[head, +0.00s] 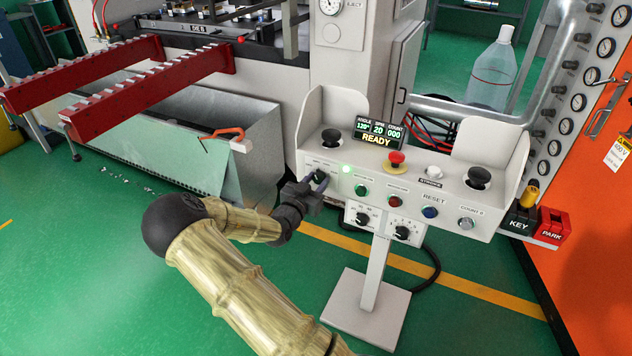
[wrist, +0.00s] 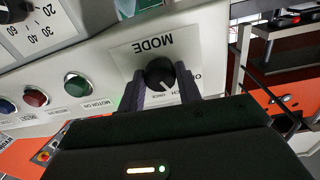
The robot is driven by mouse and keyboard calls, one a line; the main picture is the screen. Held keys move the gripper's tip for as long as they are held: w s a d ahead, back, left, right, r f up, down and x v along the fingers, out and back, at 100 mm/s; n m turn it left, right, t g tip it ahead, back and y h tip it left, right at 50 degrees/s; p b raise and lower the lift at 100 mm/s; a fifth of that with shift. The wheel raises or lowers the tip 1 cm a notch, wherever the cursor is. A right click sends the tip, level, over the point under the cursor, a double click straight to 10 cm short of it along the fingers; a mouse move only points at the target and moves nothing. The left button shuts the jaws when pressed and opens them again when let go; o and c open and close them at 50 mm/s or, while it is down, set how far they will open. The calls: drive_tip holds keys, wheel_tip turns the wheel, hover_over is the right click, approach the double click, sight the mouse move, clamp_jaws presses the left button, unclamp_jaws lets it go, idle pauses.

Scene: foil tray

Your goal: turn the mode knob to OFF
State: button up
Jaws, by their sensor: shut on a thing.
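The mode knob (wrist: 160,74) is a round black knob with a white pointer line, on a white plate marked MODE. In the wrist view the plate appears upside down, and its small position labels are partly covered by my gripper. My gripper (wrist: 161,88) has its two dark fingers on either side of the knob, shut on it. In the head view my gripper (head: 317,183) is at the left end of the white control panel (head: 440,207), and it hides most of the knob. The pointer line slants toward the lower right in the wrist view.
Beside the knob are a green button (head: 361,190), a red button (head: 395,201) and a blue button (head: 430,212). A red mushroom button (head: 396,159) and a READY display (head: 378,133) sit above. Two dials hang below the panel. Red rails (head: 150,90) stand at left.

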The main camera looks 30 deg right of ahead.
drive_tip(key=n+p, duration=0.2)
drive_tip(key=n, duration=0.2)
drive_tip(key=shift+s, duration=0.1)
drive_tip(key=shift+f+n+p, duration=0.15)
drive_tip(key=shift+n+p, duration=0.25)
drive_tip(key=shift+n, duration=1.3)
drive_tip(key=shift+a, duration=0.1)
drive_tip(key=o, duration=1)
drive_tip(key=v, duration=1.7)
drive_tip(key=shift+s+p, duration=0.15)
drive_tip(key=shift+p, duration=0.15)
